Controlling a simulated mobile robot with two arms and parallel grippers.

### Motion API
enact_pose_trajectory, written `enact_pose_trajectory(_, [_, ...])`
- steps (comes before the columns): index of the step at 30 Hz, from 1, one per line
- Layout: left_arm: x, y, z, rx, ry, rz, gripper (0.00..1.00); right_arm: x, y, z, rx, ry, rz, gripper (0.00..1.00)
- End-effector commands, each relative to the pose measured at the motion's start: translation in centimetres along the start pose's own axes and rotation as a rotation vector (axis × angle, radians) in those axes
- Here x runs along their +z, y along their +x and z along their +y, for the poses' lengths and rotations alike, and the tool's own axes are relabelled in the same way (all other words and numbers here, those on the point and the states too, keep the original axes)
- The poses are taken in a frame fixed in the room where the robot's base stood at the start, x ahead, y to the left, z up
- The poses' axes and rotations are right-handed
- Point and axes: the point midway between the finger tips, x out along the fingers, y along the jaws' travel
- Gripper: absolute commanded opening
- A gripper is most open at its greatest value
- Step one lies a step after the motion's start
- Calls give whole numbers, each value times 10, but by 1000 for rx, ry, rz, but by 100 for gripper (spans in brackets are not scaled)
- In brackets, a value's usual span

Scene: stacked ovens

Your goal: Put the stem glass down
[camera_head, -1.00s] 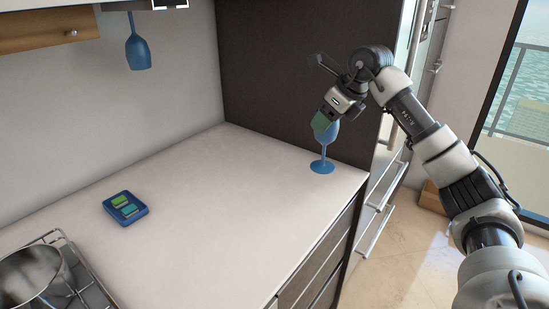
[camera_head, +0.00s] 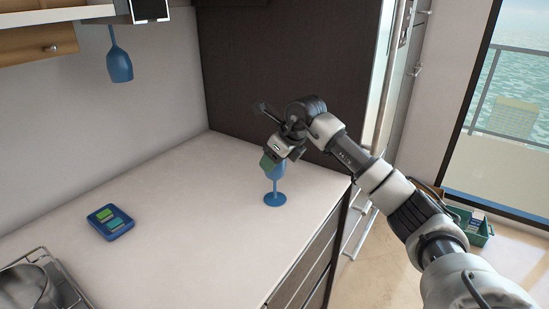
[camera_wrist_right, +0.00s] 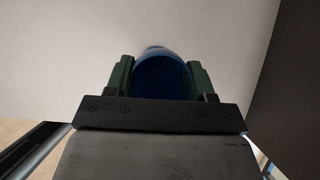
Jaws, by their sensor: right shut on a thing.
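A blue stem glass (camera_head: 275,192) is upright at the right part of the pale countertop (camera_head: 190,215) in the head view. Its foot appears at the counter surface; I cannot tell for sure whether it touches. My right gripper (camera_head: 270,163) is shut on its bowl from above and behind, and its green finger pads hide part of the bowl. In the right wrist view the dark blue bowl (camera_wrist_right: 162,78) sits between the two green fingers. My left gripper is not in view.
Another blue stem glass (camera_head: 119,65) hangs upside down under the cabinet. A blue tray (camera_head: 97,229) with green items lies on the counter at left. A dark panel (camera_head: 290,75) rises behind the glass.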

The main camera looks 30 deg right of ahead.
Motion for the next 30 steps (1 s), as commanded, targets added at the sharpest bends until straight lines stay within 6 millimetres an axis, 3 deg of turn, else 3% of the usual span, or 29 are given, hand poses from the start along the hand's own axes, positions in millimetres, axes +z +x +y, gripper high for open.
enact_pose_trajectory(3, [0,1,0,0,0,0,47,0,0,0,0,0,-1,27])
enact_pose_trajectory(4, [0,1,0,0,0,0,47,0,1,0,0,0,0,55])
enact_pose_trajectory(9, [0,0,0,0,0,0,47,0,0,0,0,0,0,79])
enact_pose_trajectory(20, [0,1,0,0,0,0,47,1,-7,0,-1,-1,-3,79])
enact_pose_trajectory(30, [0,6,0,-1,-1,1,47,1,-74,-1,-4,1,-5,79])
